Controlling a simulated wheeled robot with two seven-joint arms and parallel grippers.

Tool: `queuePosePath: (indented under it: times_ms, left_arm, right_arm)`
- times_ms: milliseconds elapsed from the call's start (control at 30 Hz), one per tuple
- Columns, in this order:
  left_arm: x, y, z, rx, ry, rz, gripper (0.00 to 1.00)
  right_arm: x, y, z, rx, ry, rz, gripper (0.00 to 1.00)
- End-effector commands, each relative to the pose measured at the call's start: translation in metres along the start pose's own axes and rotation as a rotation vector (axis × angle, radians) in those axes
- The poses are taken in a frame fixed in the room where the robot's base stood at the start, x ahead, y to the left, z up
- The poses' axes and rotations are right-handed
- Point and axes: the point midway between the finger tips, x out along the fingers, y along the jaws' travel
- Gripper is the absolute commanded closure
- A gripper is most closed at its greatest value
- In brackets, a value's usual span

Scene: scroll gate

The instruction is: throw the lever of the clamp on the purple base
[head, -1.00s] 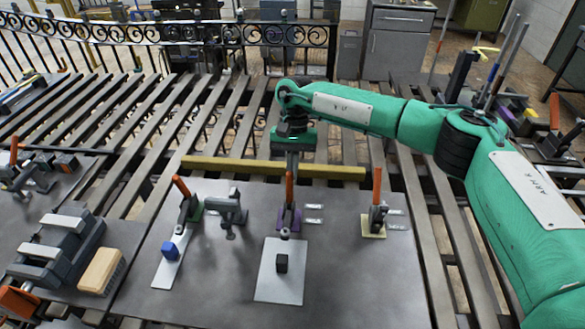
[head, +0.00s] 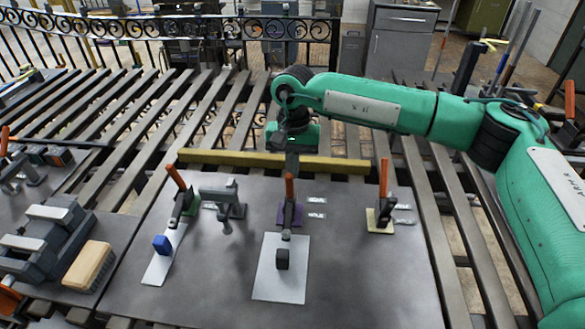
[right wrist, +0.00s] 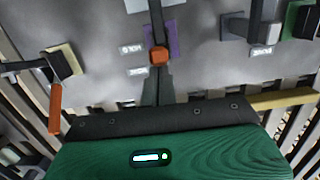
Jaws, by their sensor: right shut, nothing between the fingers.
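The clamp on the purple base (head: 298,215) stands mid-panel, its orange lever handle (head: 289,187) upright. Its dark arm reaches toward a black block (head: 283,258) on a white plate. In the right wrist view the orange handle tip (right wrist: 159,56) is seen end-on, with the purple base (right wrist: 174,40) behind it. My right gripper (head: 291,172) is shut and empty, pointing down just behind and above the handle. Its fingers (right wrist: 158,88) show just below the handle tip in the wrist view; I cannot tell whether they touch. My left gripper is out of view.
A green-based clamp (head: 190,208) with a blue block and a grey bracket clamp (head: 228,205) stand left. A yellow-based clamp (head: 380,218) with a raised orange lever stands right. A yellow bar (head: 230,160) runs behind the panel. A brush (head: 88,266) lies at left.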

Motion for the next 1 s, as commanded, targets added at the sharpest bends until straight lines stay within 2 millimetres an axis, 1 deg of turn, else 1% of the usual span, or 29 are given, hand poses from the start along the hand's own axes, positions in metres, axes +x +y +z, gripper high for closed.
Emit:
queuePosePath:
  times_ms: [33, 233, 367, 467, 800, 900, 1000]
  left_arm:
    - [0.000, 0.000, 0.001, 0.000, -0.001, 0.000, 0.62]
    - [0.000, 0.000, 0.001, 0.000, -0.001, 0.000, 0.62]
    - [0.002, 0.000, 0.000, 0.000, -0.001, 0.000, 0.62]
    - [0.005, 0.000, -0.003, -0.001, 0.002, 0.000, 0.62]
    - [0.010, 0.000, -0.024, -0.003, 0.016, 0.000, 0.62]
    - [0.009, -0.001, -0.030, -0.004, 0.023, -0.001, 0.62]
    - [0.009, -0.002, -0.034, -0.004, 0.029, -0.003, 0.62]
  right_arm:
    - [0.003, -0.001, 0.005, -0.008, -0.014, 0.006, 1.00]
    - [0.004, -0.001, 0.006, -0.010, -0.017, 0.008, 1.00]
    - [-0.004, -0.002, 0.005, -0.011, -0.015, 0.007, 1.00]
    - [-0.020, -0.002, 0.004, -0.010, -0.011, 0.005, 1.00]
    - [-0.097, -0.001, -0.003, -0.003, -0.005, 0.002, 1.00]
    - [-0.115, -0.002, -0.004, -0.002, -0.006, 0.001, 1.00]
    - [-0.126, -0.001, -0.004, -0.001, -0.006, 0.002, 1.00]
